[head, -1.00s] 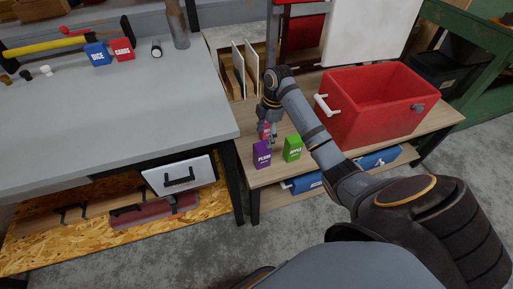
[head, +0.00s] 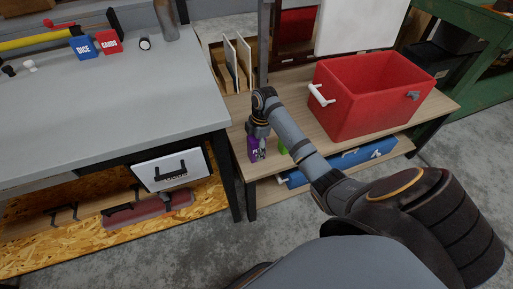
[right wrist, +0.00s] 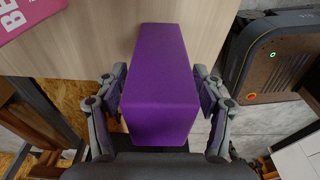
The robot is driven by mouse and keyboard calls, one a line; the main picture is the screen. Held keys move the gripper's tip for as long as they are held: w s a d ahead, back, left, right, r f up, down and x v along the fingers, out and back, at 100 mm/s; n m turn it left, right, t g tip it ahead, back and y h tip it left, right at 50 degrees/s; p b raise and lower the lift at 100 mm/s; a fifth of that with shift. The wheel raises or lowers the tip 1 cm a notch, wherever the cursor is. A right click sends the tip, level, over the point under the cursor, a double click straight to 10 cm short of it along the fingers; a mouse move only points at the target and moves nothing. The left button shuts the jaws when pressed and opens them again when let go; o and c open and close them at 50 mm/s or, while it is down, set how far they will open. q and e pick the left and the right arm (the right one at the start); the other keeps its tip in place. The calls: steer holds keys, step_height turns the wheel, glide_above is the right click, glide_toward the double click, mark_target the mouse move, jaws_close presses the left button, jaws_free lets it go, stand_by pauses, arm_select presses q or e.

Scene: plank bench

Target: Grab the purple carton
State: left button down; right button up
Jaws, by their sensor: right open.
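The purple carton (head: 252,149) stands near the front left edge of the low wooden table, partly covered by my right gripper (head: 262,147) in the head view. In the right wrist view the purple carton (right wrist: 160,85) lies between the two fingers of my right gripper (right wrist: 161,98). The fingers are open, one on each side, with a visible gap at least on the right. My left gripper is not in view.
A green carton (head: 282,148) stands just right of the purple one, mostly hidden by my arm. A pink box (right wrist: 38,15) shows in the wrist view. A red crate (head: 365,98) stands further right; the grey bench (head: 110,110) is at left.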

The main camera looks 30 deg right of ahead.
steer(key=shift+c, duration=0.4)
steer(key=c, duration=1.2)
jaws_close()
steer(key=shift+r, duration=0.2)
